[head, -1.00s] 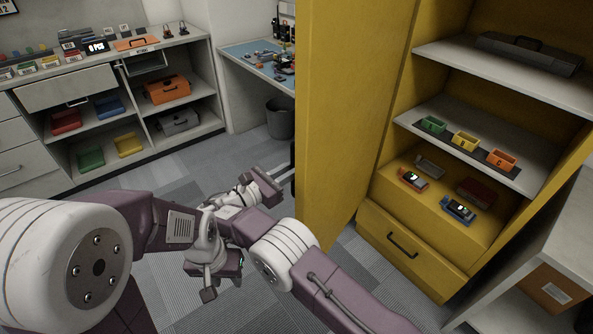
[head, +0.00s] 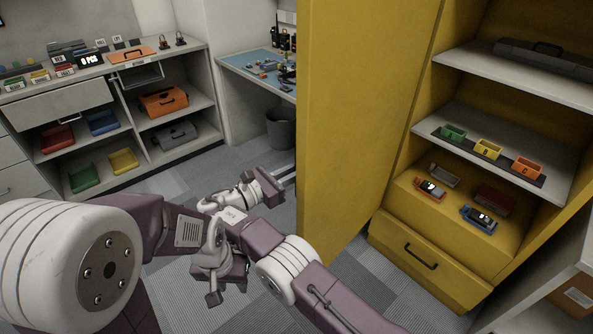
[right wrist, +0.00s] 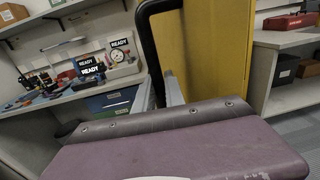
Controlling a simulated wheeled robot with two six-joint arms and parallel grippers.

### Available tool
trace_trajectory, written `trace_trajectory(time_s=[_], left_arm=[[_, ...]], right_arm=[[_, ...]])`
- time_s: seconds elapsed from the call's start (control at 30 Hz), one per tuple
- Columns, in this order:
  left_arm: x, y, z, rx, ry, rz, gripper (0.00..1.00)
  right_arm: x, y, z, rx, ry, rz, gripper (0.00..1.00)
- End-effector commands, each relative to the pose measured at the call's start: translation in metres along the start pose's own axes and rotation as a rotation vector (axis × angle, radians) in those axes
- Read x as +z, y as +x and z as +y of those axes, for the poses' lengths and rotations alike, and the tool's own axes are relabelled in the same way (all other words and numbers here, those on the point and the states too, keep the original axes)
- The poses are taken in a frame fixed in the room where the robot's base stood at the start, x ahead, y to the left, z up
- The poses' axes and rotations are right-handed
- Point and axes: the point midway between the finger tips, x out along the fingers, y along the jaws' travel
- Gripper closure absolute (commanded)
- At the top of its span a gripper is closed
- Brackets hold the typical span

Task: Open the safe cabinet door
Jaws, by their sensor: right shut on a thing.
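The yellow safe cabinet (head: 425,225) stands at right with its interior exposed. Its yellow door (head: 355,110) stands swung open, its near edge toward me. In the right wrist view, the black door handle (right wrist: 148,45) is a bar on the door's outer face (right wrist: 215,45). My right gripper (head: 287,177) is shut on the handle, its fingers partly hidden in the head view; the two fingers (right wrist: 163,92) show in the right wrist view. My left gripper (head: 224,290) hangs low over the floor, apart from the door; its fingers are too unclear to tell their opening.
Inside the cabinet, shelves hold small coloured bins (head: 488,150), a dark case (head: 545,58) and radios (head: 430,189), above a drawer (head: 420,257). A shelf unit (head: 140,140) stands at left, and a workbench (head: 255,70) with a grey bin (head: 281,128) behind the door. Carpet floor lies between.

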Motion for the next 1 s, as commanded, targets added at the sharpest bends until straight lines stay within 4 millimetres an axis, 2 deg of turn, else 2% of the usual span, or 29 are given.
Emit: trace_trajectory(time_s=[0.07,0.1,0.13,0.6,0.73,0.87,1.0], left_arm=[[0.0,0.0,0.0,0.0,0.0,0.0,0.64],[0.0,0.0,0.0,0.0,0.0,0.0,0.64],[0.0,0.0,0.0,0.0,0.0,0.0,0.64],[0.0,0.0,0.0,0.0,0.0,0.0,0.64],[0.0,-0.002,0.0,0.0,0.0,0.0,0.64],[-0.001,-0.006,0.0,0.0,0.0,0.0,0.64],[0.0,-0.004,0.0,0.0,0.0,0.0,0.64]], right_arm=[[0.0,0.001,-0.001,-0.003,0.0,0.001,1.0],[0.0,0.001,-0.001,-0.003,0.0,0.001,0.83],[0.0,0.001,-0.001,-0.003,0.0,0.001,0.77],[0.002,0.0,0.0,-0.001,0.001,0.001,0.77],[0.016,0.001,0.0,-0.002,0.004,0.001,0.77],[0.041,0.001,0.0,-0.003,0.004,0.001,0.77],[0.047,0.004,-0.006,-0.003,-0.001,0.0,0.77]])
